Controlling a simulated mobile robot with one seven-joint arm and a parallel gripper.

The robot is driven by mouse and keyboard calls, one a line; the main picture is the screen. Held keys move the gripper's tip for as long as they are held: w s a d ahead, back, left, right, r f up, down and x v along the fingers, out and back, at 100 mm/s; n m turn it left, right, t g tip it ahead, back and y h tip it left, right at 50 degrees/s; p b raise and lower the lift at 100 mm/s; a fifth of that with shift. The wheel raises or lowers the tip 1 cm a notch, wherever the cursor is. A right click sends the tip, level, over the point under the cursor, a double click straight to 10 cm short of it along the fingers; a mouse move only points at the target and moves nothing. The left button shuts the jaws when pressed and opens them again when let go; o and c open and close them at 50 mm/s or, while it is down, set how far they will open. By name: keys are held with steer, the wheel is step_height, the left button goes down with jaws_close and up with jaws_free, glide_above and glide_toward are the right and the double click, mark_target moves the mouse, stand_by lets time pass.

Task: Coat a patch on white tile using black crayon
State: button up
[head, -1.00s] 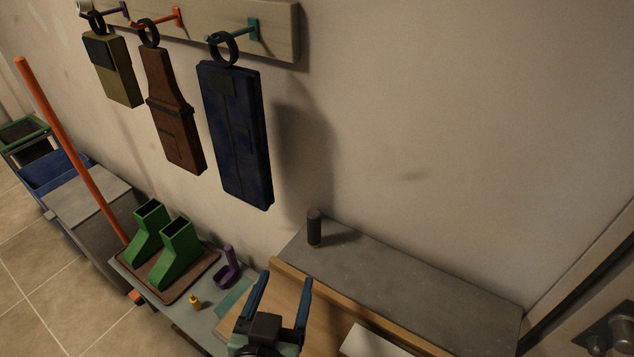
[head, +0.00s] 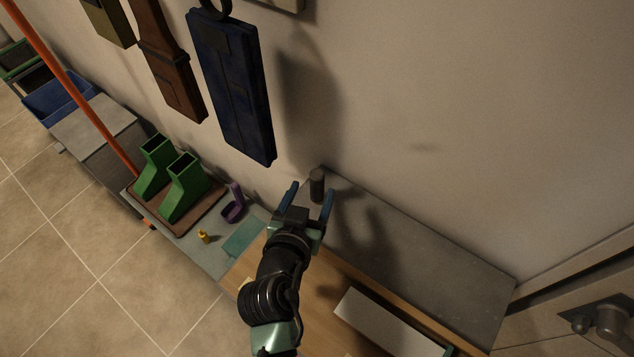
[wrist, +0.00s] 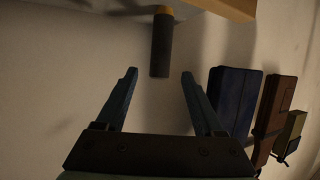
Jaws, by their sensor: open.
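The black crayon (head: 317,179) is a dark upright cylinder on the grey shelf top against the wall. In the wrist view the crayon (wrist: 161,48) shows a yellow-brown end at the top of the picture. My gripper (head: 311,190) is open and empty, its two blue fingers pointing toward the crayon. In the wrist view the crayon's near end appears in the gap between the fingertips (wrist: 159,76); I cannot tell how far beyond them it is. The white tile (head: 385,322) lies on the wooden surface at lower right, partly cut off by the lower picture edge.
The grey shelf (head: 430,260) is bare to the right of the crayon. Green boots (head: 183,190) on a brown tray, a purple holder (head: 233,203) and a small yellow bottle (head: 203,236) stand at left. A blue apron (head: 232,90) hangs on the wall above.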

mark_target(315, 181)
steer(key=shift+w+d+p, duration=0.15)
steer(key=shift+w+p, duration=0.2)
steer(key=shift+w, duration=0.25)
steer(key=shift+p+x, duration=0.55)
steer(key=shift+x, duration=1.6)
steer(key=shift+w+r, duration=0.1)
steer(key=shift+r, duration=0.05)
jaws_close()
